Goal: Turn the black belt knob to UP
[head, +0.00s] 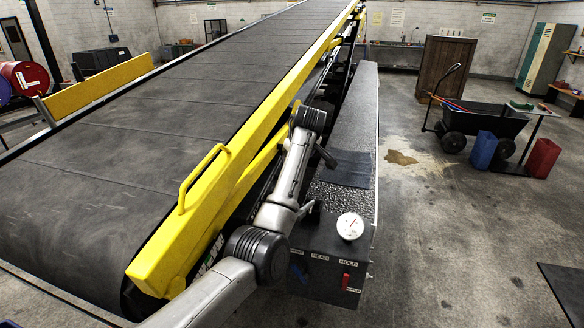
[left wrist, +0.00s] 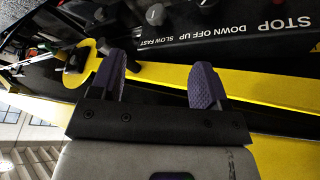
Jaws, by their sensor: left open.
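In the left wrist view, a dark control panel (left wrist: 240,30) runs along the top, printed STOP, DOWN OFF UP and SLOW FAST. A dark knob (left wrist: 208,3) above the DOWN OFF UP label is cut by the top edge, so its pointer direction cannot be read. A grey knob (left wrist: 155,14) sits above SLOW FAST. My left gripper (left wrist: 162,80) is open and empty, its two purple fingers apart in front of the yellow rail, short of the panel and touching no knob. In the head view, my left arm hides the panel and I cannot make out the gripper. My right gripper is not visible.
The sloping belt (head: 130,120) has a yellow side rail (head: 250,135) beside my left arm. A black box (head: 325,265) with a white gauge (head: 350,226) and red switch (head: 346,281) stands right of the arm. Open floor with a cart (head: 480,125) lies farther right.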

